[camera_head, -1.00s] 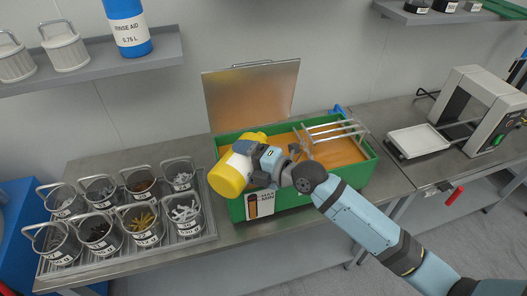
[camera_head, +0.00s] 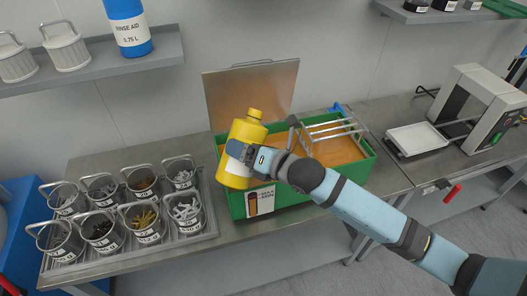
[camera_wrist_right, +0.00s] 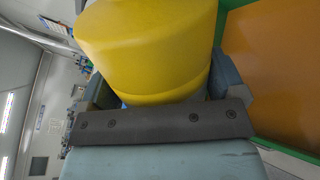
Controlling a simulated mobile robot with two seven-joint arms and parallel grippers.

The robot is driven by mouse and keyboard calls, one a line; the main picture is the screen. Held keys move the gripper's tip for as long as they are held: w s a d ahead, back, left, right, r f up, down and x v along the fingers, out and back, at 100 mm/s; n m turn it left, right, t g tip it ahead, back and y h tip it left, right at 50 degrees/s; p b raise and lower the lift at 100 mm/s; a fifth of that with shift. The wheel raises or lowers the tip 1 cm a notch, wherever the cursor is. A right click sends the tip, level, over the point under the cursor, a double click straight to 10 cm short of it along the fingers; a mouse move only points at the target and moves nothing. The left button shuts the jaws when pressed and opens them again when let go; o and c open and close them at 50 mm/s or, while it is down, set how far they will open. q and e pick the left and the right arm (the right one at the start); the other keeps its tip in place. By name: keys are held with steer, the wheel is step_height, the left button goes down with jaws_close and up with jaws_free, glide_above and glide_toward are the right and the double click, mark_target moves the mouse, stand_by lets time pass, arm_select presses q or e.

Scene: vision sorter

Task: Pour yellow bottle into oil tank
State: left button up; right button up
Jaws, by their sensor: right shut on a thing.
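The yellow bottle (camera_head: 243,136) is nearly upright with a slight tilt, its cap at the top, over the left front of the green oil tank (camera_head: 292,190). My right gripper (camera_head: 238,153) is shut on the bottle's side. In the right wrist view the yellow bottle (camera_wrist_right: 150,45) fills the space between the fingers of the right gripper (camera_wrist_right: 160,95). The tank holds an orange-brown surface, and its metal lid (camera_head: 252,95) stands open at the back. My left gripper is not in view.
A metal rack (camera_head: 335,132) sits at the tank's right side. A tray (camera_head: 205,238) with several labelled metal baskets stands at left. A scale-like device (camera_head: 478,110) stands at right. A shelf (camera_head: 90,66) with a blue rinse aid bottle (camera_head: 127,25) hangs above.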

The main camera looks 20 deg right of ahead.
steer(key=shift+w+d+r+n, duration=0.1)
steer(key=shift+w+r+n, duration=0.05)
steer(key=shift+n, duration=0.35)
steer(key=shift+r+n+t, duration=0.25)
steer(key=shift+n+t, duration=0.15)
steer(key=shift+n, duration=0.4)
steer(key=shift+s+a+f+n+b, duration=0.15)
steer(key=shift+f+n, duration=0.15)
steer(key=shift+n, duration=0.1)
steer(key=shift+s+a+f+n+b, duration=0.1)
steer(key=shift+s+f+n+b, duration=0.05)
steer(key=shift+f+n, duration=0.2)
steer(key=shift+a+r+n+t+p, duration=0.1)
steer(key=shift+r+n+t+p, duration=0.25)
steer(key=shift+r+n, duration=0.4)
steer(key=shift+s+f+n+b, duration=0.1)
steer(key=shift+f+n+b, duration=0.35)
steer(key=shift+n, duration=0.75)
